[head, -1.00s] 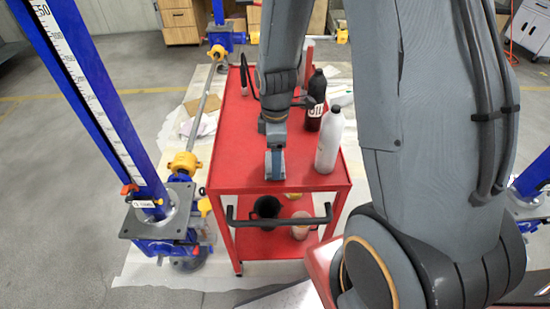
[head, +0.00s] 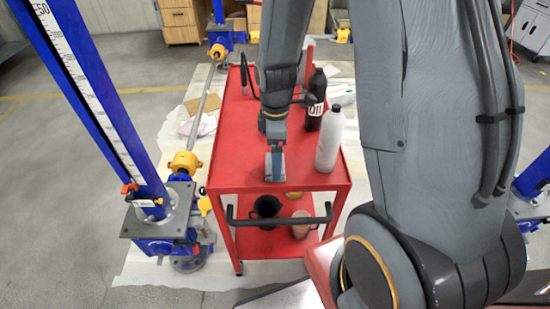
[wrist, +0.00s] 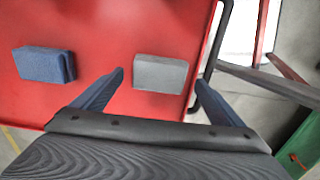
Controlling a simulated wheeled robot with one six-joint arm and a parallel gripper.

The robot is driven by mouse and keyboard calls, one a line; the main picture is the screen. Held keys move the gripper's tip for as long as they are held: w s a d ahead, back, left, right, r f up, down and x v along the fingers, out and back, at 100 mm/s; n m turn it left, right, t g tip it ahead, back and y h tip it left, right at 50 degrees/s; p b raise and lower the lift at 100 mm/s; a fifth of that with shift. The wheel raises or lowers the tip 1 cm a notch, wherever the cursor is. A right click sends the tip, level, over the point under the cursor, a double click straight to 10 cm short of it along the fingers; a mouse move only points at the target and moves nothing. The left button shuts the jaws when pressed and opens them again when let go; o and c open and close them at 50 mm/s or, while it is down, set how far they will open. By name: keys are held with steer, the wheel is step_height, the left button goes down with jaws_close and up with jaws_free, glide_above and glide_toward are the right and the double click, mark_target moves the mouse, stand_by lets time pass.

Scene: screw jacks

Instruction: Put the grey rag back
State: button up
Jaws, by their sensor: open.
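The grey rag (wrist: 160,73) looks like a small folded grey block. It lies on the red cart top near an edge in the wrist view. My gripper (wrist: 160,80) is open, its two blue fingers pointing at the rag's left and right sides. The rag shows between and just beyond the fingertips, with no grip on it. In the head view my gripper (head: 275,170) is low over the near end of the red cart (head: 225,175). I cannot clearly tell the rag from the gripper there.
A blue block (wrist: 44,64) lies left of the rag. A white bottle (head: 329,140) and a dark bottle (head: 315,105) stand right of my arm. The lower shelf holds a black container (head: 267,206). A blue screw jack (head: 160,215) stands left of the cart.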

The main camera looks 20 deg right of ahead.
step_height(320, 180, up, 10)
steer(key=b, duration=0.1)
steer(key=s+m, duration=0.9)
steer(key=m, duration=0.5)
steer(key=shift+s+a+f+t, duration=0.15)
steer(key=shift+a+t, duration=0.05)
steer(key=shift+t, duration=0.2)
stand_by(0.6)
